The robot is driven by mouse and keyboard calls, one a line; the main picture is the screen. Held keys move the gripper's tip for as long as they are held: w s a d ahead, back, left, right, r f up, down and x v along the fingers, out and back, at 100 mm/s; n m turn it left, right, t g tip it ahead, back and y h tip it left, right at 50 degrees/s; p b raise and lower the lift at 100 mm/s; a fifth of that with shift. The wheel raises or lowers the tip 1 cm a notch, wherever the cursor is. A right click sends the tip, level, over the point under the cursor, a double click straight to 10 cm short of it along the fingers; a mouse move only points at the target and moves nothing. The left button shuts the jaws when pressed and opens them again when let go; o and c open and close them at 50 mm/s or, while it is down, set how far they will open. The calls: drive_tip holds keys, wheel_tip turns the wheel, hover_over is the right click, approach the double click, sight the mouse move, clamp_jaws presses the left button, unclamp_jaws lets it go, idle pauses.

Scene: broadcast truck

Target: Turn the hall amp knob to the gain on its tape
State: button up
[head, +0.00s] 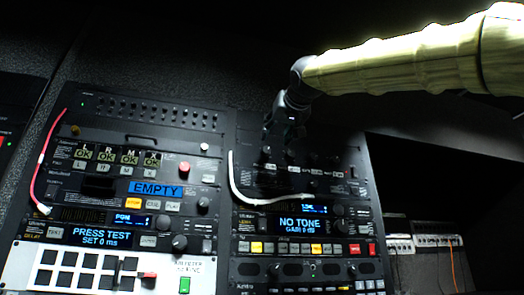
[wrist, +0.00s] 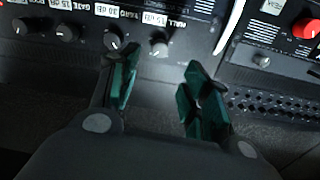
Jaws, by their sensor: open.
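In the wrist view the tapes read upside down. The hall tape (wrist: 164,20) appears to read "HALL 15 dB", and the hall amp knob (wrist: 159,48) sits by it, small and round with a pale mark. I cannot tell the knob's setting. My gripper (wrist: 160,64) is open, its two green-lit fingers apart, with the knob showing in the gap just beyond the fingertips. Contact cannot be told. In the head view my gripper (head: 272,150) is at the upper part of the right rack and hides the hall knob.
A yard knob (wrist: 113,40) and a gate knob (wrist: 66,32) stand left of the hall knob in the wrist view. A white cable (head: 233,180) hangs across the right rack below my gripper. A red button (wrist: 305,27) is at the wrist view's right.

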sight(267, 149)
drive_tip(key=p+x, duration=0.7)
drive_tip(key=shift+w+a+r, duration=0.1)
drive_tip(key=shift+w+a, duration=0.05)
drive_tip(key=shift+w, duration=0.2)
drive_tip(key=p+x, duration=0.2)
drive_tip(key=p, duration=0.1)
drive_tip(key=shift+a+p, duration=0.1)
drive_tip(key=shift+p, duration=0.25)
drive_tip(key=shift+w+p, duration=0.35)
drive_tip(key=shift+c, duration=0.4)
drive_tip(key=c, duration=1)
